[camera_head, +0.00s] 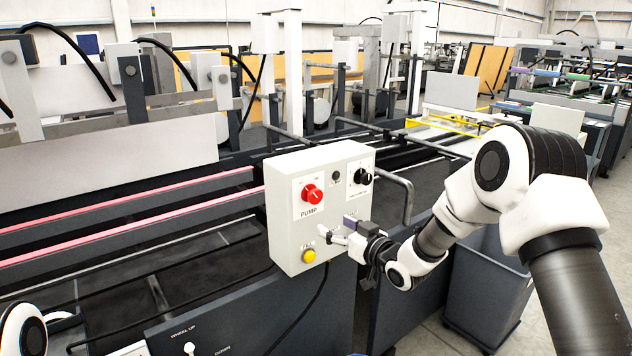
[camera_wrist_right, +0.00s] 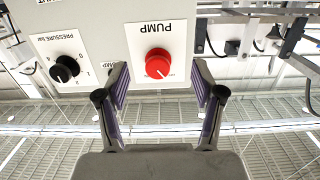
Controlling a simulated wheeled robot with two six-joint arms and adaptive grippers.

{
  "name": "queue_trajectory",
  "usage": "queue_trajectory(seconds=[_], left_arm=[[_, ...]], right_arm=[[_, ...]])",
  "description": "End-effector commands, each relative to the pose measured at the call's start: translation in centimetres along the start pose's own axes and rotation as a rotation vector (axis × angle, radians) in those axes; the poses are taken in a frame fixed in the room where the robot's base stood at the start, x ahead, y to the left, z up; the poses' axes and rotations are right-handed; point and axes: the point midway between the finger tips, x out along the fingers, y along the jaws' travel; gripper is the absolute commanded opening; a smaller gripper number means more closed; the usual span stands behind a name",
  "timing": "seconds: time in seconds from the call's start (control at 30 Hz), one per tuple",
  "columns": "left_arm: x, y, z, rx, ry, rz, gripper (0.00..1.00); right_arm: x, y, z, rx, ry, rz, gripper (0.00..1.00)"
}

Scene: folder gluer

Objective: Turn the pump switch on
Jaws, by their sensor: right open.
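The pump switch (camera_head: 312,193) is a round red knob on a white plate marked PUMP, on the front of a pale control box (camera_head: 283,232). In the right wrist view, which is upside down, the red knob (camera_wrist_right: 158,63) appears between the two fingertips. My right gripper (camera_head: 338,233) is open and empty, in front of the box and below the knob in the head view. I cannot tell whether a finger touches the box. The knob's pointer setting is too small to read surely. My left gripper is not in view.
A black pressure knob (camera_head: 362,177) sits right of the pump switch, and a yellow button (camera_head: 309,256) below it. A bent grey rail (camera_head: 407,195) stands just right of the box. A dark bin (camera_head: 487,290) is on the floor behind my right arm. Machine rails lie left.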

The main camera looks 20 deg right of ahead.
Motion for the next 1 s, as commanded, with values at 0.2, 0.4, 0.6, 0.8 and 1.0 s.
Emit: queue_trajectory(seconds=[0.2, 0.4, 0.6, 0.8, 1.0], left_arm=[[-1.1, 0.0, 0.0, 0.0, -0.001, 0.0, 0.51], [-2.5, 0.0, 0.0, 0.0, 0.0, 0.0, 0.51], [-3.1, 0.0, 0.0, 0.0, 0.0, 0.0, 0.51], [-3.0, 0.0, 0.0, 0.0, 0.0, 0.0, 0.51], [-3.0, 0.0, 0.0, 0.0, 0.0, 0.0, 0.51]], right_arm=[[1.8, 0.5, -4.6, -0.035, 0.08, -0.02, 0.68], [5.6, 0.4, -4.8, -0.034, 0.078, -0.02, 0.68], [8.1, 0.4, -4.8, -0.031, 0.078, -0.019, 0.68], [8.3, 0.4, -4.7, -0.03, 0.077, -0.018, 0.68], [8.3, 0.4, -4.7, -0.03, 0.076, -0.017, 0.11]])
